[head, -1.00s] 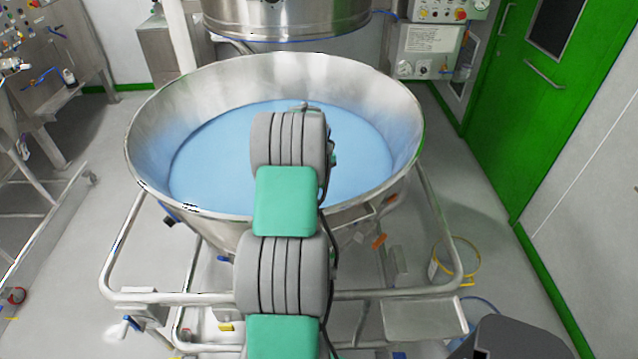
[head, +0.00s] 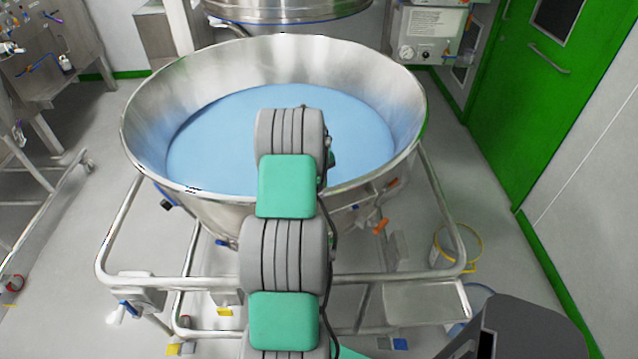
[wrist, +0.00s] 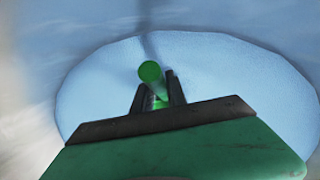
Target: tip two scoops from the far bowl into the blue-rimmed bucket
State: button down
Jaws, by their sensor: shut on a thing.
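The far bowl (head: 150,120) is a wide steel bowl on a tubular frame, part filled with pale blue powder (head: 225,130). My arm reaches over its near rim and hides my gripper in the head view. In the wrist view my gripper (wrist: 158,97) is shut on a green scoop handle (wrist: 150,72), seen nearly end on above the powder. The scoop's cup is hidden, so I cannot tell whether it holds powder. A blue curved rim, perhaps the blue-rimmed bucket (head: 482,287), shows partly at the lower right of the head view, mostly hidden.
A yellow-rimmed bucket (head: 472,262) stands on the floor right of the bowl's frame (head: 110,245). A steel vessel (head: 285,8) hangs behind the bowl. A green door (head: 535,100) is at the right.

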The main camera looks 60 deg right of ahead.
jog(key=shift+w+d+f+b, duration=0.7)
jog(key=shift+f+b, duration=0.15)
jog(key=shift+f, duration=0.4)
jog(key=shift+w+d+f+b, duration=0.6)
jog(key=shift+w+f+b, duration=0.2)
jog(key=shift+f, duration=0.45)
jog(key=shift+w+d+f+b, duration=0.65)
jog(key=shift+f+b, duration=0.2)
jog(key=shift+f, duration=0.4)
jog(key=shift+r+p, duration=0.5)
jog(key=shift+p, duration=0.15)
jog(key=s+a+r+t+h+p, duration=0.1)
jog(key=r, duration=1.4)
jog(key=s+a+r+t+h+p, duration=0.1)
jog(key=s+a+r+p, duration=0.1)
jog(key=r, duration=1.4)
jog(key=shift+s+r+t, duration=0.2)
jog(key=shift+t, duration=0.1)
